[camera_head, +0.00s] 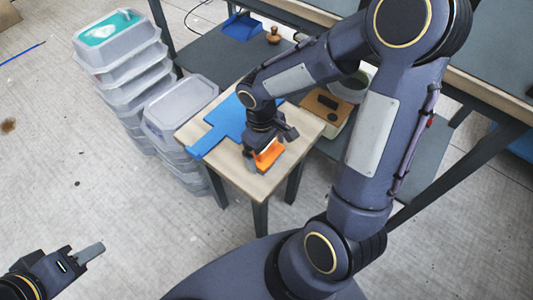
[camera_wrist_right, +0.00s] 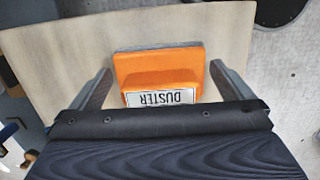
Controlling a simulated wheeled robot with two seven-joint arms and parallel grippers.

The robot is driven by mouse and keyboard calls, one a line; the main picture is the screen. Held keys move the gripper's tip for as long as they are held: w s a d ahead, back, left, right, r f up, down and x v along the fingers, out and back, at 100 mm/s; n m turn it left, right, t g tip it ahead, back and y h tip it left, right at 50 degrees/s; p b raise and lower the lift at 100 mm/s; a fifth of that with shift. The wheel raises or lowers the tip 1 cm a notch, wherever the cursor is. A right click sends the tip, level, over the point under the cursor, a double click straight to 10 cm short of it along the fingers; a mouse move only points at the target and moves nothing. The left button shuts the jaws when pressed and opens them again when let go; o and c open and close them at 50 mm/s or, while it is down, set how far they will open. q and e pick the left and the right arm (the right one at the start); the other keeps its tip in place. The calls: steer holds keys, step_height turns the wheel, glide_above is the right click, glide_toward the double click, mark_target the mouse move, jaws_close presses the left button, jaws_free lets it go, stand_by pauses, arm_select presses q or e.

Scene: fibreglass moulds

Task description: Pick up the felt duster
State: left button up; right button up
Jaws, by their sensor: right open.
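The felt duster (camera_wrist_right: 160,70) is an orange block with a white label reading DUSTER, upside down in the right wrist view. It lies on a small wooden table (camera_head: 240,176), and its orange body also shows in the head view (camera_head: 268,155). My right gripper (camera_head: 270,145) is over the duster with its fingers pointing down. In the right wrist view the open fingers (camera_wrist_right: 160,88) stand on either side of the duster, with a gap on both sides. My left gripper (camera_head: 90,252) is at the lower left, over the floor, away from the table. Its fingertips are hard to make out.
A blue piece (camera_head: 207,140) lies on the table behind and left of the duster. Stacked grey containers (camera_head: 125,85) stand left of the table. A wooden box (camera_head: 325,103) sits behind it on a dark shelf. The floor at the left is mostly clear.

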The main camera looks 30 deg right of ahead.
steer(key=shift+c, duration=0.3)
steer(key=c, duration=0.7)
steer(key=shift+r, duration=0.1)
steer(key=shift+r, duration=0.55)
step_height(320, 180, up, 2)
steer(key=shift+a+r+p, duration=0.1)
steer(key=shift+r+p, duration=0.15)
steer(key=shift+p, duration=0.45)
steer(key=w+a+r+p, duration=0.3)
steer(key=a+r, duration=0.6)
steer(key=a, duration=0.4)
steer(key=shift+a+r, duration=0.15)
steer(key=shift+a, duration=0.15)
